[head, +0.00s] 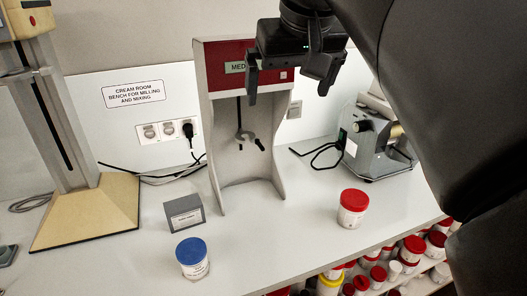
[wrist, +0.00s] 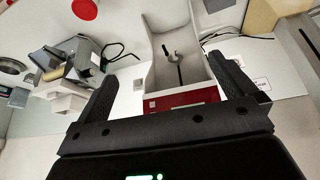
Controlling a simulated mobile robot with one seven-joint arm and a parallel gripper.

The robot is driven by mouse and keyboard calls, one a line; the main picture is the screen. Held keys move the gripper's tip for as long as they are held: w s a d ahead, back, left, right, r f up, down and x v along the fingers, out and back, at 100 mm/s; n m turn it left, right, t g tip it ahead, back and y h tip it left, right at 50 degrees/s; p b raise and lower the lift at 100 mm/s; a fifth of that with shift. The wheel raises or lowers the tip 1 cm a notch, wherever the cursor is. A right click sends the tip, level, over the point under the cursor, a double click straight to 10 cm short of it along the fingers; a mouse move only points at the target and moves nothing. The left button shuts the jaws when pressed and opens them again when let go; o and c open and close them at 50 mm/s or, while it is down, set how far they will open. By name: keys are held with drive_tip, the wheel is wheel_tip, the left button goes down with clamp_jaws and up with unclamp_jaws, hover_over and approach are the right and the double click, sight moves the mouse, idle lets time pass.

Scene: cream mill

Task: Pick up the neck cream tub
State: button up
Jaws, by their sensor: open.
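Two white tubs stand upright on the bench in the head view: one with a blue lid (head: 193,258) at the front left, and one with a red lid (head: 352,208) right of the middle. Their labels are too small to read, so I cannot tell which is the neck cream tub. The red lid (wrist: 85,9) also shows at the top edge of the wrist view. My gripper (head: 288,84) is open and empty, high in front of the red-topped mixer and well above both tubs. Its spread fingers (wrist: 168,88) show in the wrist view.
The mixer stand (head: 203,130) stands at the back middle, with a small grey box (head: 184,213) left of it. A grey machine (head: 375,145) is at right. Several tubs (head: 412,245) fill a shelf below the bench edge.

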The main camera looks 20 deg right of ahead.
drive_tip(key=w+d+m, duration=0.1)
drive_tip(key=w+d, duration=0.2)
drive_tip(key=d, duration=0.4)
drive_tip(key=w+d, duration=0.3)
drive_tip(key=d, duration=0.3)
drive_tip(key=m+g, duration=0.1)
drive_tip(key=m, duration=0.1)
hover_over(356, 198)
drive_tip(key=s+a, duration=0.1)
drive_tip(key=s, duration=0.1)
drive_tip(key=f, duration=0.2)
drive_tip(key=shift+h, duration=0.4)
drive_tip(key=f, duration=2.9)
drive_tip(key=shift+s+a+f, duration=0.15)
drive_tip(key=shift+a+f, duration=0.1)
drive_tip(key=shift+n, duration=0.3)
drive_tip(key=x, duration=0.5)
drive_tip(key=shift+f, duration=0.35)
drive_tip(key=shift+s+x, duration=0.15)
drive_tip(key=shift+x, duration=1.35)
drive_tip(key=shift+s+x, duration=0.15)
drive_tip(key=shift+x, duration=1.35)
drive_tip(key=shift+d, duration=0.1)
drive_tip(key=shift+c, duration=0.2)
drive_tip(key=c, duration=1.1)
drive_tip(key=shift+c, duration=0.2)
